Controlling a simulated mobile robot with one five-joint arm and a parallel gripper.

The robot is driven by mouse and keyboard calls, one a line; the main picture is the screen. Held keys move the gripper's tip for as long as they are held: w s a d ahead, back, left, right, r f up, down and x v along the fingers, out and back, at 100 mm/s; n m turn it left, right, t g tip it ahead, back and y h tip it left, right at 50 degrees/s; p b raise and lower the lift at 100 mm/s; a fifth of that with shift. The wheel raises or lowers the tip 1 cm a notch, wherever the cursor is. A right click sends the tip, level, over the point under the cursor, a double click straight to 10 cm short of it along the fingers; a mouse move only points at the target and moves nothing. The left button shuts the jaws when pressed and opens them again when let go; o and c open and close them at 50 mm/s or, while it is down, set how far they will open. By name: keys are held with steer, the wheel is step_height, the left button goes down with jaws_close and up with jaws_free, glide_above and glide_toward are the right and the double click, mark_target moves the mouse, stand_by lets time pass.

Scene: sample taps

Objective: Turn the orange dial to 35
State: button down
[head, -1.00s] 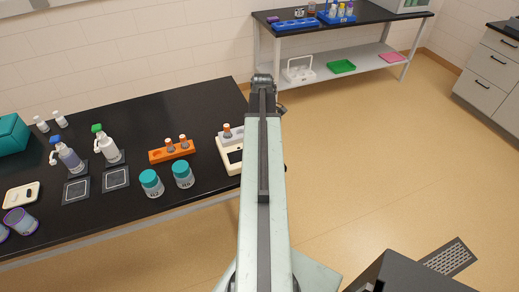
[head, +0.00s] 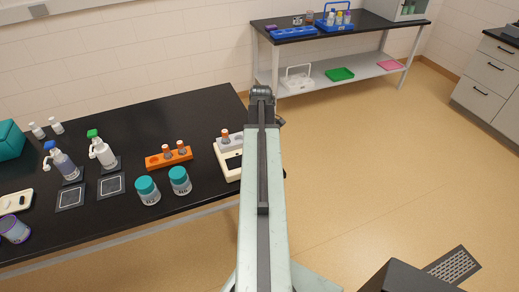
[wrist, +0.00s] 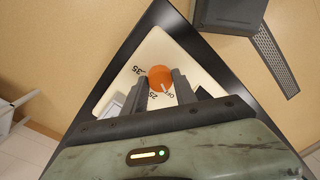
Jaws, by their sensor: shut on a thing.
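The orange dial (wrist: 160,76) sits on a cream plate, with the printed marks 35, 25 and OFF around it in the wrist view. My gripper (wrist: 161,81) has its two dark fingers on either side of the dial and is shut on it. A small pale line on the dial's lower right edge lies near the OFF mark; its exact reading is hard to tell. In the head view the cream device (head: 233,172) stands at the bench's right end, partly behind my arm. The dial and my gripper are hidden there.
On the black bench (head: 205,113) stand an orange rack (head: 157,161) with brown-and-orange vials, two teal-lidded jars (head: 148,190) and several bottles to the left. A shelf table (head: 385,33) stands at the back. The floor on the right is mostly open.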

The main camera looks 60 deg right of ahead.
steer(key=m, duration=0.3)
steer(key=shift+m, duration=0.3)
steer(key=m, duration=0.3)
steer(key=shift+m, duration=0.3)
steer(key=m, duration=0.6)
steer(key=shift+s+t, duration=0.1)
steer(key=shift+t, duration=0.2)
steer(key=m, duration=0.6)
steer(key=shift+m+h, duration=0.3)
steer(key=m, duration=0.6)
steer(key=shift+a, duration=0.1)
steer(key=shift+m, duration=0.4)
steer(key=c, duration=1)
jaws_free()
